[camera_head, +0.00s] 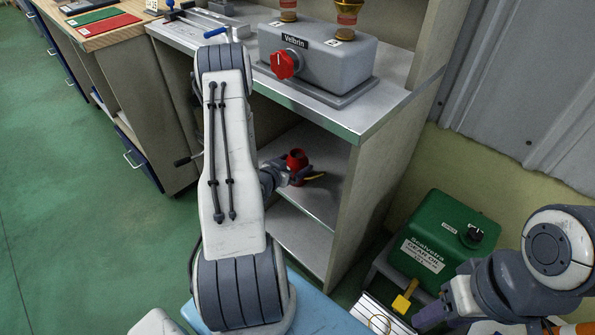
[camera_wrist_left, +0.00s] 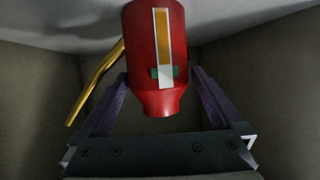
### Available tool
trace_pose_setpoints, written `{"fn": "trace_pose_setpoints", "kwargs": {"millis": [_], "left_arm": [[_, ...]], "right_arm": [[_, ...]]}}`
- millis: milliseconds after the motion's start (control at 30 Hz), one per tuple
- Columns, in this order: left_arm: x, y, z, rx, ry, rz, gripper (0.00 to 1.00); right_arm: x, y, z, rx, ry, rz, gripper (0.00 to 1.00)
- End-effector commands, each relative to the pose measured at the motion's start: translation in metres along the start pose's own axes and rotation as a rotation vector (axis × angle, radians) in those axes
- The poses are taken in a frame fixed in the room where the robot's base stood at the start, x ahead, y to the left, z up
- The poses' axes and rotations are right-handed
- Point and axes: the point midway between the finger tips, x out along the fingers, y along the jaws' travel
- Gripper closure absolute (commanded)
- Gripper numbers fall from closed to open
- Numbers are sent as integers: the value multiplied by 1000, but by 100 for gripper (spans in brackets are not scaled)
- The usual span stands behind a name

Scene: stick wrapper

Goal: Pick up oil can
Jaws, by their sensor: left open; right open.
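The red oil can (camera_head: 296,159) stands on the shelf under the metal bench top. In the left wrist view the can (camera_wrist_left: 157,60) shows a yellow and white strip on its side and a thin yellow spout or handle (camera_wrist_left: 97,82) to its left. My left gripper (camera_head: 304,177) reaches into the shelf space at the can. In the left wrist view its two purple fingers (camera_wrist_left: 155,98) are open, one on each side of the can's near end; contact cannot be told. My right gripper (camera_head: 425,315) is at the lower right, away from the can, with its fingertips partly hidden.
The shelf (camera_head: 318,205) has a side panel (camera_head: 372,165) to its right and the bench top (camera_head: 365,122) above. A grey Velbrin unit (camera_head: 335,62) stands on top. A green gear oil box (camera_head: 440,240) stands low at right, near a yellow-handled item (camera_head: 403,302).

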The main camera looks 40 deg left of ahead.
Motion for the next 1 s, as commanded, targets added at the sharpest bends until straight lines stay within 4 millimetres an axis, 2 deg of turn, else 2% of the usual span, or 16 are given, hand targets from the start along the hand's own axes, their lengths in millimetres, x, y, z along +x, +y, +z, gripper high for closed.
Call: {"fn": "trace_pose_setpoints", "kwargs": {"millis": [100, 200, 500, 533, 667, 700, 767, 1000], "left_arm": [[21, 1, 0, 3, 2, 3, 0], [34, 1, 0, 3, 1, 3, 0], [41, 2, -1, 2, 0, 4, 0], [41, 2, -1, 2, 0, 4, 4], [41, 3, -1, 2, 0, 4, 54], [41, 3, -1, 2, 0, 5, 69], [41, 3, -1, 2, 0, 5, 89], [40, 3, -4, 3, 3, 4, 89]], "right_arm": [[5, 0, 0, 0, 0, 0, 46], [7, 0, 0, 0, 0, 0, 46], [7, 0, 0, 0, 0, 0, 46], [7, 0, 0, 0, 0, 0, 46], [7, 0, 0, 0, 0, 0, 46], [7, 0, 0, 0, 0, 0, 46], [7, 0, 0, 0, 0, 0, 46], [6, 0, 0, 0, 0, 0, 46]]}}
